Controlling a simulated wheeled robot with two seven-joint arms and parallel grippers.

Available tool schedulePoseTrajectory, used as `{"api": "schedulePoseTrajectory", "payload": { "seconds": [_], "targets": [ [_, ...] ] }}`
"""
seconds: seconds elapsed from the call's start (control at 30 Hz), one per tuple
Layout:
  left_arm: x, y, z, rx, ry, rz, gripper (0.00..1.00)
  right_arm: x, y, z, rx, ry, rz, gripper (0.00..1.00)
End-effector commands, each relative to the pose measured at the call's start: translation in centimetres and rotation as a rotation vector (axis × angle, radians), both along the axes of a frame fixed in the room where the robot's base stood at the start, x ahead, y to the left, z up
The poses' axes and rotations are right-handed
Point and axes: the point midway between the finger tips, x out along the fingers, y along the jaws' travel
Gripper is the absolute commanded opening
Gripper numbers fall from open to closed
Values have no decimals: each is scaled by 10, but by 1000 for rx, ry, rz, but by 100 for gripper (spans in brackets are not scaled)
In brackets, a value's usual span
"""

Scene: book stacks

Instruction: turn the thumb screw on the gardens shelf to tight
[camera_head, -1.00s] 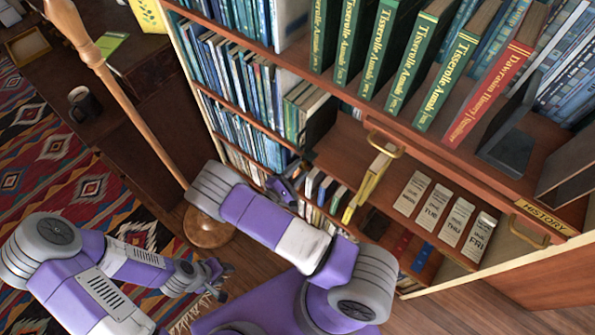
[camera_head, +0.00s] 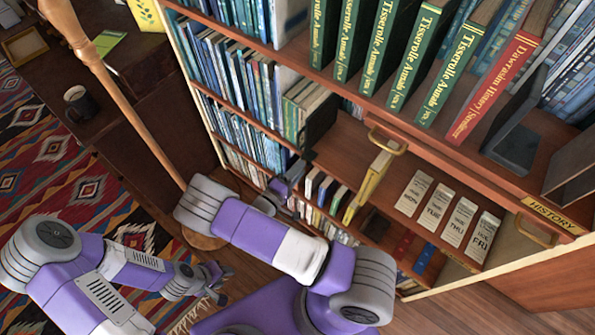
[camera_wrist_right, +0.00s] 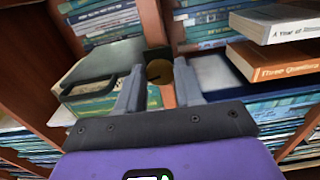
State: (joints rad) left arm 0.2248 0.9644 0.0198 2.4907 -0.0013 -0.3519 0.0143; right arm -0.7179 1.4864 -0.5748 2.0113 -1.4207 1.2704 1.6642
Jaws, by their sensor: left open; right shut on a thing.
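The thumb screw (camera_wrist_right: 160,71) is a round brass-coloured knob with a dark slot-like mark, at a wooden upright beside a dark bracket. In the right wrist view it lies between the two grey fingers of my right gripper (camera_wrist_right: 160,88), which is shut on it. In the head view my right gripper (camera_head: 296,174) reaches in to the bookcase's left side at a middle shelf; the screw is hidden there. No gardens label is readable. My left gripper (camera_head: 222,284) is open and empty at the lower left, away from the bookcase.
Blue and green books fill the shelves around the right gripper. Orange and white books (camera_wrist_right: 275,60) stick out at right in the wrist view. A wooden pole (camera_head: 120,95) stands left of the bookcase. Day cards (camera_head: 435,207) lie on a shelf marked HISTORY (camera_head: 553,216).

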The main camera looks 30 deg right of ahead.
Motion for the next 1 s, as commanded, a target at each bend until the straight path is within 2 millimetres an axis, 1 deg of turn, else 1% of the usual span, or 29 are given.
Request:
{"api": "schedulePoseTrajectory", "payload": {
  "seconds": [0.53,0.57,0.7,1.0],
  "targets": [
    [0,0,-1,0,0,0,43,1,1,-1,13,-25,3,5],
    [0,0,-1,0,0,0,43,1,1,-1,13,-25,3,37],
    [0,0,-1,0,0,0,43,0,1,0,12,-24,2,59],
    [0,0,0,0,0,0,43,0,2,0,11,-25,2,59]
  ]
}}
